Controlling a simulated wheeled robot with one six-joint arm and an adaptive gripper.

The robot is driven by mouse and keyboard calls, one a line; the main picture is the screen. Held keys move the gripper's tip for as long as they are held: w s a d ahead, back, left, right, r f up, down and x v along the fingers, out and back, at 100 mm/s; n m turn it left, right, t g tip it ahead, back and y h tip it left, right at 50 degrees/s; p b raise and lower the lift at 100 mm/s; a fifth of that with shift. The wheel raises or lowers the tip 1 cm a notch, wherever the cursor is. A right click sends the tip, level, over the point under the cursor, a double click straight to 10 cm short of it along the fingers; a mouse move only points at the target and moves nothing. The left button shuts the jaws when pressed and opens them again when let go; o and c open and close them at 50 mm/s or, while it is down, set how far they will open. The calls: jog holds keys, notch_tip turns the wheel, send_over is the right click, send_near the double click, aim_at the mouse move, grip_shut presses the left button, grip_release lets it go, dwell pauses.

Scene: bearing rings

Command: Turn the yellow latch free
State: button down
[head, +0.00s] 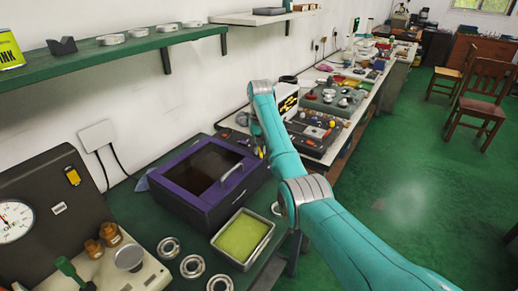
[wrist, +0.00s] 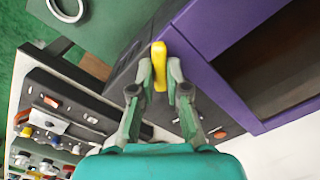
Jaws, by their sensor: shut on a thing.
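The yellow latch (wrist: 158,62) sits at the edge of the purple-framed dark box in the wrist view. My gripper (wrist: 159,82) is shut on it, one finger on each side. The latch's tip stands out beyond the fingertips, and its lower part is hidden between them. The box (head: 210,180) stands on the green bench in the head view, its dark-windowed lid down and a silver handle (head: 232,178) along its right side. My gripper is mostly hidden behind my teal arm in the head view.
A tray with a yellow-green pad (head: 243,236) and several bearing rings (head: 191,266) lie in front of the box. A gauge housing (head: 45,205) stands at left. A shelf (head: 110,52) runs above. A cluttered bench (head: 330,110) lies beyond my arm.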

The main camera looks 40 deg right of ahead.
jog(key=n, duration=0.4)
jog(key=shift+d+n, duration=0.2)
jog(key=shift+n, duration=0.1)
jog(key=shift+d+n, duration=0.2)
jog(key=shift+n, duration=1.8)
jog(key=c, duration=1.2)
grip_release()
jog(key=shift+o, duration=0.2)
jog(key=shift+r, duration=0.1)
notch_tip(320, 180, up, 7)
jog(key=shift+r, duration=0.15)
